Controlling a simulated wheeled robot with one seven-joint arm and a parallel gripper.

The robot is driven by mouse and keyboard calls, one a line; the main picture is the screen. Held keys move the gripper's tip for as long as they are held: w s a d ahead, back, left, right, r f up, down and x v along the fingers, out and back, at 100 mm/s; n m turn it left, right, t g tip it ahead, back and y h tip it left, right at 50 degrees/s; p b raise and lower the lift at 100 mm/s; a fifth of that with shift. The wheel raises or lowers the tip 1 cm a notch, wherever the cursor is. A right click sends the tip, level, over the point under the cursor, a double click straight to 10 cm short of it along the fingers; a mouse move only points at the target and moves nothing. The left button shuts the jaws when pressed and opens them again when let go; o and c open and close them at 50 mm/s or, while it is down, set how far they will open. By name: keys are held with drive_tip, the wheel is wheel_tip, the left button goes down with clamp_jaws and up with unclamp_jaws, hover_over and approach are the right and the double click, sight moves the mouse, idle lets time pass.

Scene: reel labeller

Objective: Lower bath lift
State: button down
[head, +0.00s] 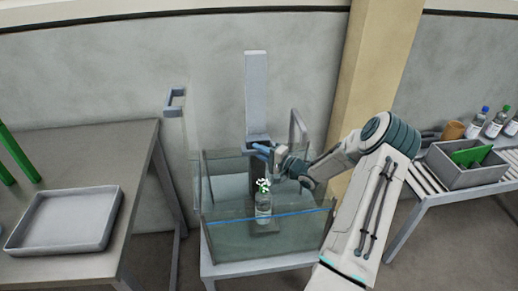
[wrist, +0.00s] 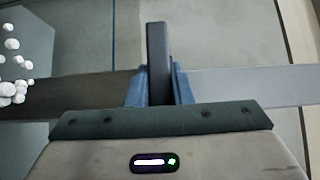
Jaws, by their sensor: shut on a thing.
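The bath lift has a tall grey column (head: 256,85) behind a clear glass tank (head: 225,236). A dark upright part of the lift runs down into the tank. My gripper (head: 264,151) is at the top of the tank, by the foot of the column. In the wrist view its two blue fingers (wrist: 158,88) are shut on a dark bar (wrist: 157,50), which looks like the lift's handle. A clear bottle (head: 263,209) with white and green bits at its top stands upright low in the tank, seen through the glass. White balls (wrist: 12,70) show at left in the wrist view.
A grey tray (head: 64,250) and green posts (head: 18,155) are on the left table. The right rack holds a grey bin (head: 465,175) with a green piece, a brown cup (head: 453,130) and several bottles. A wall handle (head: 175,101) is left of the column.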

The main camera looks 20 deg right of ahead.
drive_tip(key=c, duration=1.3)
unclamp_jaws()
drive_tip(key=shift+r, duration=0.35)
drive_tip(key=r, duration=0.4)
drive_tip(key=shift+d, duration=0.2)
drive_tip(key=s+d+r, duration=0.4)
drive_tip(key=s+d, duration=0.1)
drive_tip(key=s+d+r, duration=0.2)
drive_tip(key=s, duration=0.1)
drive_tip(key=shift+s+d+r, duration=0.15)
drive_tip(key=shift+s+d, duration=0.1)
drive_tip(key=shift+d, duration=0.05)
